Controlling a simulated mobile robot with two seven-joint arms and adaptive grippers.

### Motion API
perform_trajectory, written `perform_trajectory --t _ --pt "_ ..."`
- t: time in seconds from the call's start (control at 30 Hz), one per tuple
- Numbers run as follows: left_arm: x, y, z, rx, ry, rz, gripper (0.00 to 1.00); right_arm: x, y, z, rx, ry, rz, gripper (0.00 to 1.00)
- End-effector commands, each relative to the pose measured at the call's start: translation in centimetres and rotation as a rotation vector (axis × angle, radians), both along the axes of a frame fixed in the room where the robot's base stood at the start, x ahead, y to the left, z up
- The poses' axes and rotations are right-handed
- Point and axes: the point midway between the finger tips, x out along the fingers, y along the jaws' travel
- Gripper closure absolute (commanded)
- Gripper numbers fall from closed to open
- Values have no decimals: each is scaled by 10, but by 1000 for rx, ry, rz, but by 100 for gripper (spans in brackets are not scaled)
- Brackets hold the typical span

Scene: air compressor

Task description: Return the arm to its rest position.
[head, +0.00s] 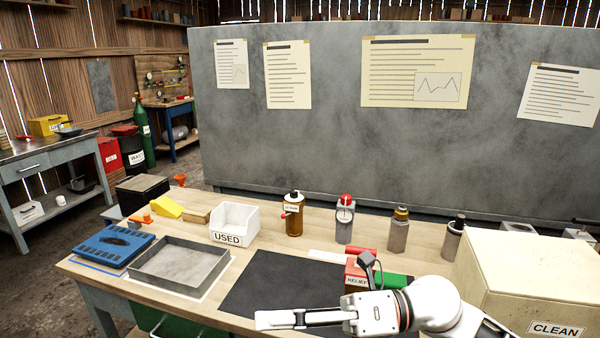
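My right arm comes in from the lower right, and its gripper (278,319) points left, low over the front of the wooden workbench (105,272). Its fingers are seen nearly side-on, so I cannot tell whether they are apart or together. I see nothing hanging from them. The gripper and wrist cover part of the dark mat (268,283) and the bench's front edge. My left gripper is not in view.
Near the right arm stand a red RELIEF block (356,276) with a black fitting and a cream CLEAN box (520,285). Bottles, including an amber one (293,218), stand behind. A metal tray (153,285), blue case (113,245) and white USED bin (228,239) are left.

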Motion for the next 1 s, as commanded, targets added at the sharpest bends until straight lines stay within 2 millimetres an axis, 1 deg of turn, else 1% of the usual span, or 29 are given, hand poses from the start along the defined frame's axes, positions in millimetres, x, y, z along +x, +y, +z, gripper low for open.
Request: perform_trajectory --t 0.03,0.07,0.13,0.2,0.27,0.37,0.47,0.5,0.57,0.6,0.67,0.7,0.77,0.8,0.87,0.9,1.0 --pt "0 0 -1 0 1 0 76 3 2 1 80 98 -39 68" --pt "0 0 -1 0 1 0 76 7 1 4 127 157 -65 68" --pt "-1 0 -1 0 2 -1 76 18 -4 5 232 298 -133 68" --pt "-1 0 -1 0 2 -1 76 33 -13 1 332 441 -206 68" --pt "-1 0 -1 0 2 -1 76 46 -25 -8 412 568 -275 68" --pt "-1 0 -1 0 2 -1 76 67 -49 -35 536 785 -398 68" --pt "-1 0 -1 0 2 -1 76 83 -79 -77 649 1008 -532 68" --pt "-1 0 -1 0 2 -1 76 86 -91 -98 692 1099 -589 68" --pt "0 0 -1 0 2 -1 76 88 -112 -133 751 1234 -677 68" --pt "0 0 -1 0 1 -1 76 86 -125 -158 786 1324 -736 68" --pt "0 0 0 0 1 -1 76 79 -143 -194 835 1449 -821 68" --pt "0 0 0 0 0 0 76 72 -155 -219 863 1527 -876 68" --pt "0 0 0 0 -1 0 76 58 -171 -254 901 1640 -957 68" --pt "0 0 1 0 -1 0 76 46 -181 -277 925 1714 -1010 68" --pt "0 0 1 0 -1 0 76 27 -195 -310 956 1816 -1088 68" --pt "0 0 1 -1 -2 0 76 12 -203 -330 975 1879 -1134 68" --pt "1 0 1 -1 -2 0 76 -22 -219 -370 1009 2009 -1240 68"
